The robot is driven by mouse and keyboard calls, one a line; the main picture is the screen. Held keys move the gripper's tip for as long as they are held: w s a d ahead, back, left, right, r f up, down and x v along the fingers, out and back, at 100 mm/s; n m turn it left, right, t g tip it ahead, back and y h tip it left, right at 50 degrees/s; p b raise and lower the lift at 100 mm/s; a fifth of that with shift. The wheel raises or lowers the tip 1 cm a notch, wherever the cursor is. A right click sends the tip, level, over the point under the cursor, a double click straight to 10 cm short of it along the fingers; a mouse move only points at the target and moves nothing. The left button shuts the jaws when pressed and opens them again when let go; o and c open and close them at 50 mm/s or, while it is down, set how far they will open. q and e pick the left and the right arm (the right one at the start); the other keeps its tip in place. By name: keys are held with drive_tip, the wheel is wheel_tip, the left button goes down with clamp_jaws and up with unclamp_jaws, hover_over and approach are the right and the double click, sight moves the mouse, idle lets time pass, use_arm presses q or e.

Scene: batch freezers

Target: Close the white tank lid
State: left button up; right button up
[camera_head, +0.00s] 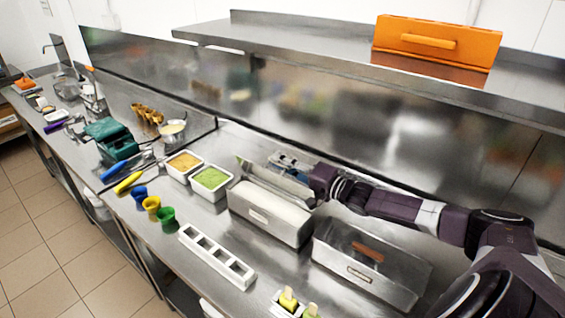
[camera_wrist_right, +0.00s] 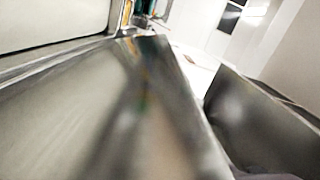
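The white tank (camera_head: 268,215) is a long box with a pale top and a small label on its front, on the steel counter. A shiny metal panel (camera_head: 272,184), which looks like its raised lid, tilts up along its back edge. My right gripper (camera_head: 291,166) is behind this panel, close to it; contact cannot be told. Its fingers are partly hidden, so its opening is unclear. In the right wrist view, a blurred metal panel (camera_wrist_right: 100,110) fills the foreground, with a pale surface (camera_wrist_right: 50,22) at upper left. My left gripper is not in view.
A metal tank (camera_head: 370,265) with a brown handle stands to the right. Two food trays (camera_head: 211,180) are left of the white tank, and a white holder (camera_head: 217,256) lies in front. A shelf (camera_head: 330,52) with an orange box (camera_head: 437,42) hangs above.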

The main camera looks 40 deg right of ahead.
drive_tip(key=shift+o, duration=1.1)
drive_tip(key=shift+r, duration=0.1)
drive_tip(key=shift+s+d, duration=0.25)
drive_tip(key=shift+s, duration=0.3)
drive_tip(key=v, duration=1)
drive_tip(key=shift+s, duration=0.4)
